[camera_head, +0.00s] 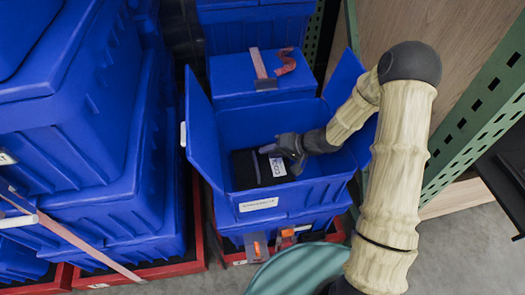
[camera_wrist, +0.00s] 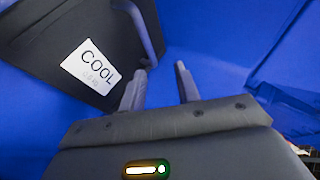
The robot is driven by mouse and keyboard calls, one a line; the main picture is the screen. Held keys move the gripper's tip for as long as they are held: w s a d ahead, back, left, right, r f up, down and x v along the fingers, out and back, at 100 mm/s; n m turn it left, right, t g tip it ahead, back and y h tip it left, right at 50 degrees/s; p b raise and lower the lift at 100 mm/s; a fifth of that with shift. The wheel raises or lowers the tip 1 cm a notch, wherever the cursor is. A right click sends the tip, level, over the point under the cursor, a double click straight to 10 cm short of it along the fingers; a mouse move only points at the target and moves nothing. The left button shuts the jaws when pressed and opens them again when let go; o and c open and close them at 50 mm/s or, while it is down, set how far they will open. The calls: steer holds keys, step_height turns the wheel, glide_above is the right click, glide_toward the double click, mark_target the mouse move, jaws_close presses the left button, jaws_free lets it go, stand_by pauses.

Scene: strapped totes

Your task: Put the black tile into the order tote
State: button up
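An open blue tote (camera_head: 295,190) with raised flaps stands in the middle of the head view. A black box-like thing (camera_head: 245,172) lies inside it, and in the wrist view (camera_wrist: 45,45) it has a white label reading "COOL" and a grey bar like a handle. I cannot tell whether this is the black tile; no other black tile shows clearly. My gripper (camera_head: 274,150) is inside the tote, beside the black thing. In the wrist view, the fingers (camera_wrist: 163,72) are apart with only blue between them. The left finger is close to the bar; contact is unclear.
Large stacked blue totes (camera_head: 90,130) with a strap stand at the left. A closed blue tote (camera_head: 235,75) with a reddish strap sits behind. A green perforated rack post (camera_head: 470,125) stands at the right. Tote walls closely surround my gripper.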

steer(key=v, duration=0.2)
steer(key=shift+d+r, duration=0.2)
steer(key=shift+d, duration=0.05)
stand_by(0.5)
steer(key=d+r+t+h, duration=0.3)
steer(key=d+r+h, duration=0.5)
steer(key=d, duration=0.3)
steer(key=s+d+r+g+h, duration=0.1)
steer(key=s+d+r, duration=0.1)
steer(key=s, duration=0.5)
steer(key=s+d+r+m+g+h, duration=0.1)
steer(key=s+d+r, duration=0.1)
steer(key=s+r, duration=0.3)
steer(key=s, duration=0.3)
steer(key=shift+s+g, duration=0.3)
steer(key=shift+g, duration=0.1)
